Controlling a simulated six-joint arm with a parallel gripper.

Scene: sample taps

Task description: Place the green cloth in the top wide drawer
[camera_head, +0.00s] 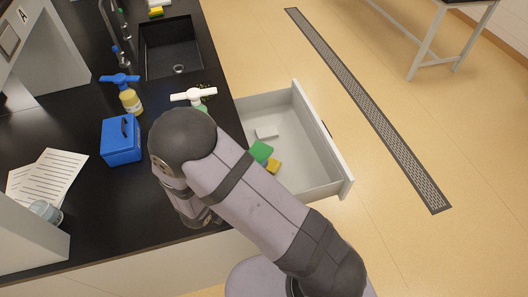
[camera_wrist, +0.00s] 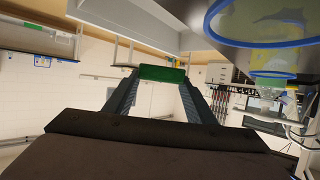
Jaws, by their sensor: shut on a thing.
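The wrist view shows my gripper (camera_wrist: 160,82) shut on the green cloth (camera_wrist: 163,73), which spans the gap between the fingertips. In the head view a green piece (camera_head: 261,151) shows beside my arm, over the open wide drawer (camera_head: 315,167). It looks like the held cloth, but my arm hides the fingers there. I cannot tell its height above the drawer floor. The drawer is pulled out from the right side of the black counter.
A small white item (camera_head: 267,132) and a yellow item (camera_head: 273,166) show within the drawer's outline.

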